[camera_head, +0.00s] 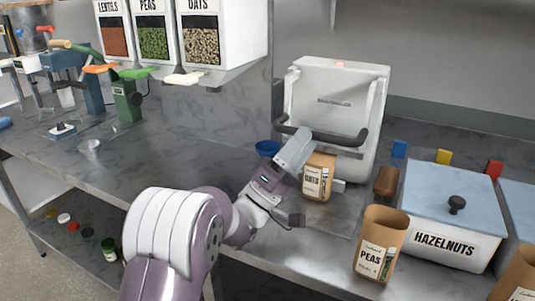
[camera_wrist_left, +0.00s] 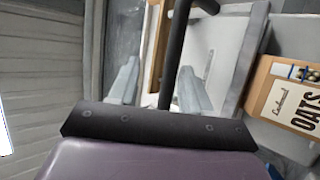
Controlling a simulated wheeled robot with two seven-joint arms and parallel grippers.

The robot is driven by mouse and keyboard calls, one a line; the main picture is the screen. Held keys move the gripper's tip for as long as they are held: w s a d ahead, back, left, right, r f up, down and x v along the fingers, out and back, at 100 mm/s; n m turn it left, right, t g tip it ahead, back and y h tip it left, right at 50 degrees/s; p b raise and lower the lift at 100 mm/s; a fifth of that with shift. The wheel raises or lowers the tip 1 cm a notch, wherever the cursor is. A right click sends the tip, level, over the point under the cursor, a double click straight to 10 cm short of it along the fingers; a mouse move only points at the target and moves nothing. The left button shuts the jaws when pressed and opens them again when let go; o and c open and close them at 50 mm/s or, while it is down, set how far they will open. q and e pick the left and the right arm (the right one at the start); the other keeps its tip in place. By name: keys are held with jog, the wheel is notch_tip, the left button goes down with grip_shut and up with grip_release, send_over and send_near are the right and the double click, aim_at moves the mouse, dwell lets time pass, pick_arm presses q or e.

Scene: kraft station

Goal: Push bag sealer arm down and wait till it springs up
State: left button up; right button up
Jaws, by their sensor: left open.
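The bag sealer (camera_head: 340,88) is a white machine with a small red light on top, against the back wall. Its dark sealer arm (camera_head: 345,141) is a bar across the front; part of it shows as a black bar in the wrist view (camera_wrist_left: 176,50). The paper OATS bag (camera_head: 316,182) stands upright at the sealer's front, and its label shows at the right of the wrist view (camera_wrist_left: 290,100). My left gripper (camera_head: 297,146) is open at the left end of the bar. In the wrist view the black bar runs between its fingers; contact cannot be told.
A PEAS bag (camera_head: 379,245) and a HAZELNUTS box (camera_head: 442,215) stand to the right. A blue bowl (camera_head: 266,148) sits behind my gripper. Dispensers (camera_head: 203,30) hang at upper left. The counter left of my arm is mostly clear.

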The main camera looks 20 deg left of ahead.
pick_arm(q)
jog(key=s+a, duration=0.5)
jog(key=s, duration=0.3)
jog(key=shift+s+a, duration=0.2)
jog(key=shift+a, duration=0.1)
